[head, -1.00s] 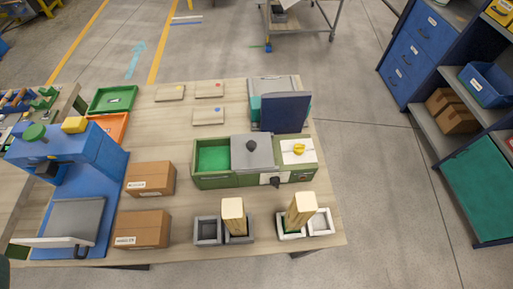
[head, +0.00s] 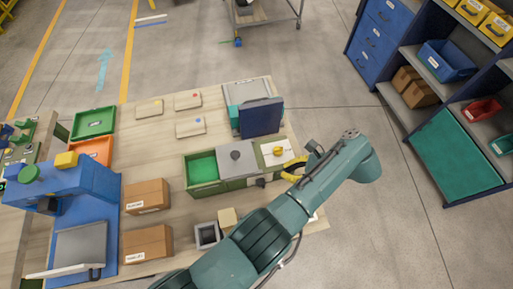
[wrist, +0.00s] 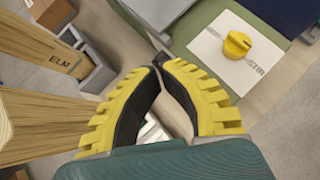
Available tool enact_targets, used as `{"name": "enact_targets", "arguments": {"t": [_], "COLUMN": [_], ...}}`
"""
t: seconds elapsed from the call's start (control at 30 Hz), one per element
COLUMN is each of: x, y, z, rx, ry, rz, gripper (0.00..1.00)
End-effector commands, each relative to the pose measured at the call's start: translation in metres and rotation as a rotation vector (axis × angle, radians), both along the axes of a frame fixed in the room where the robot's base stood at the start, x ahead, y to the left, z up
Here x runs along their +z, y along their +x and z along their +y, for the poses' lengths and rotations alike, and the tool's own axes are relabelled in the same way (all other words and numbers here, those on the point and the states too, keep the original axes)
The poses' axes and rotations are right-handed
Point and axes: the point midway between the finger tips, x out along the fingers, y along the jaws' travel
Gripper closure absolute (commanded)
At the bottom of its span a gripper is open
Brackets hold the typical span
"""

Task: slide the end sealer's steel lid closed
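The end sealer (head: 203,190) is a green box on the wooden bench in the head view. Its steel lid (head: 232,168), a grey plate with a dark knob (head: 236,155), lies over the middle of the box. The left bay (head: 203,168) is uncovered and shows a bright green inside. A yellow dial (head: 278,151) sits on the white panel at the right end; the dial (wrist: 237,45) also shows in the wrist view. My gripper (wrist: 159,62) is empty, its yellow-and-black fingertips together, near the sealer's right front corner and apart from the lid. My arm hides part of the front.
A dark blue upright panel (head: 262,118) stands behind the sealer. Wooden posts, one marked ELM (wrist: 60,58), stand in holders close to my gripper. Cardboard boxes (head: 147,195) lie left of the sealer.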

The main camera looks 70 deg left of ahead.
Motion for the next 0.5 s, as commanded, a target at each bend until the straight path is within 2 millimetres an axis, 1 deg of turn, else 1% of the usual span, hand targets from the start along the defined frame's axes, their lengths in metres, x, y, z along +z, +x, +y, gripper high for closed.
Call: {"name": "enact_targets", "arguments": {"t": [0.03, 0.1, 0.13, 0.27, 0.37, 0.5], "x": [0.032, 0.049, 0.05, 0.04, 0.028, 0.004], "y": [-0.003, -0.002, -0.004, -0.011, -0.02, -0.038], "z": [0.018, 0.033, 0.036, 0.043, 0.049, 0.061], "rx": [0.037, 0.066, 0.074, 0.083, 0.083, 0.084], "ry": [0.002, 0.011, 0.012, 0.012, 0.012, 0.012], "rz": [-0.001, -0.03, -0.033, -0.033, -0.034, -0.035], "gripper": [1.0, 1.0, 1.0, 1.0, 1.0, 1.0]}}
